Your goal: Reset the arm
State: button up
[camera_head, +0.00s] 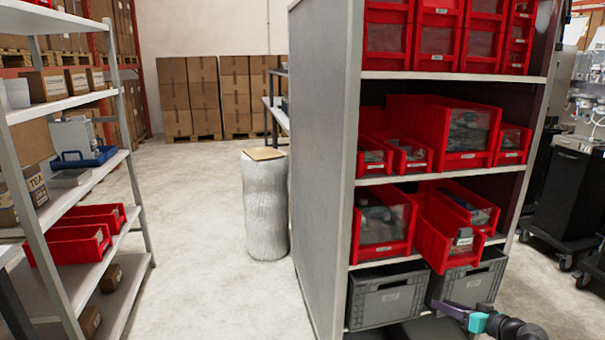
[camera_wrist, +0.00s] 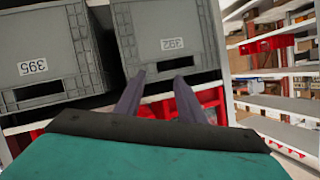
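My gripper (camera_head: 452,308) is low at the right in the head view, in front of the grey crates on the shelf unit's lower level. In the wrist view my gripper (camera_wrist: 159,78) shows two purple fingers standing apart with nothing between them. Two grey crates, one labelled 395 (camera_wrist: 70,52) and one labelled 392 (camera_wrist: 205,30), fill the upper part of the wrist view, which looks upside down. Whether the fingertips touch a crate cannot be told. My arm runs off the bottom right of the head view.
The shelf unit (camera_head: 322,150) holds several red bins; one red bin (camera_head: 432,243) sticks out above my gripper. A left rack (camera_head: 95,175) carries boxes and red bins. A wrapped column (camera_head: 265,205) stands on open floor. Dark equipment (camera_head: 570,190) stands at the right.

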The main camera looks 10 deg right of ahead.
jog(key=s+a+f+g+y+p, duration=0.1)
jog(key=s+a+f+g+p, duration=0.15)
jog(key=a+f, duration=0.6)
jog(key=s+a+f+g+y+p, duration=0.1)
jog(key=a+f+g, duration=0.35)
jog(key=a, duration=0.65)
jog(key=s+a+f+g+y+p, duration=0.1)
jog(key=s+a+f+g+p, duration=0.15)
jog(key=a+f, duration=0.6)
jog(key=s+a+f+g+h+p, duration=0.1)
jog(key=s+a+f+g+h, duration=0.1)
jog(key=s, duration=0.6)
jog(key=s+a+f+g+h+p, duration=0.2)
jog(key=s+a+f+g, duration=0.1)
jog(key=s+a, duration=0.3)
jog(key=s+a+f+g+h+p, duration=0.2)
jog(key=s+a+g+h, duration=0.1)
jog(key=s, duration=0.7)
jog(key=shift+a+f+n+g, duration=0.3)
jog(key=shift+a+n+g, duration=0.1)
jog(key=shift+a+g, duration=0.35)
jog(key=shift+a, duration=0.1)
